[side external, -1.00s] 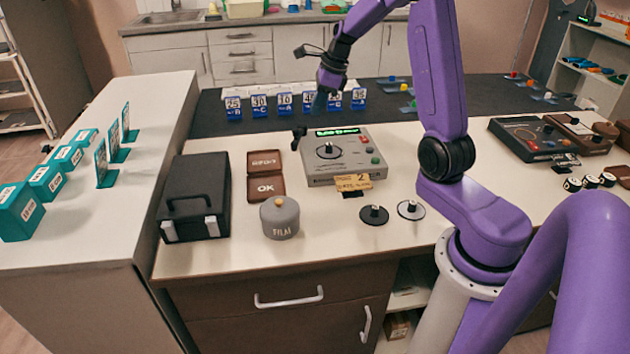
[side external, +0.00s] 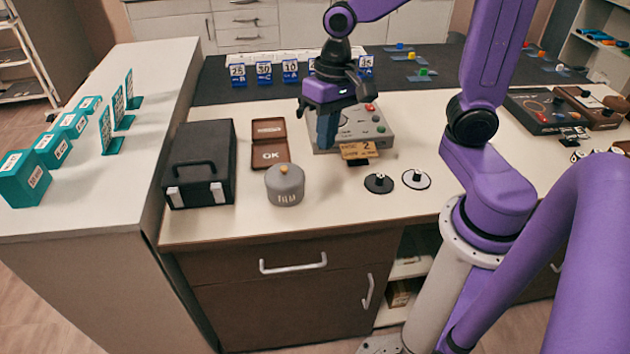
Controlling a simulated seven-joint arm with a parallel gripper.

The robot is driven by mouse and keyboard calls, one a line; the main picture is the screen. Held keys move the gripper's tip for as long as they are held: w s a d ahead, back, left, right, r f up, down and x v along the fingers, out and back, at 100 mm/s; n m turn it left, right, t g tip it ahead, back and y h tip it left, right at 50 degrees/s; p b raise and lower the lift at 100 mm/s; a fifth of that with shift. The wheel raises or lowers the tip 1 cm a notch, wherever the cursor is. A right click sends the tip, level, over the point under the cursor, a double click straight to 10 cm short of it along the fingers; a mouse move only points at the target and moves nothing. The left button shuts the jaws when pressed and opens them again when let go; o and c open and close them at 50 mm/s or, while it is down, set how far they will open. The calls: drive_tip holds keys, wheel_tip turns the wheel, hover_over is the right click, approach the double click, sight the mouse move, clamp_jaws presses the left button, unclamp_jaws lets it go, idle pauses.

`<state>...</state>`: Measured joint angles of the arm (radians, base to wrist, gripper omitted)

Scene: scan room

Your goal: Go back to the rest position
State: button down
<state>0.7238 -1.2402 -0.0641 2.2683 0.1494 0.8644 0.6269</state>
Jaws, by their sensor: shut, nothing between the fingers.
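My gripper (side external: 326,142) hangs pointing down over the left part of the grey device (side external: 388,133) on the white worktop. Its dark fingers are together with nothing between them. I cannot tell whether the fingertips touch anything. The yellow tag (side external: 358,150) marked 2 stands at the device's front edge, just right of the fingers.
A grey film canister (side external: 285,186), brown OK tray (side external: 270,155) and black case (side external: 200,170) stand to the left. Two discs, one black (side external: 378,184) and one white (side external: 416,180), lie to the right. Blue numbered blocks (side external: 264,72) stand behind. The front worktop is mostly clear.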

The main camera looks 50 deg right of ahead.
drive_tip(key=s+n+h, duration=0.1)
drive_tip(key=s+n, duration=1.4)
drive_tip(key=shift+d+f, duration=0.2)
drive_tip(key=shift+f, duration=0.1)
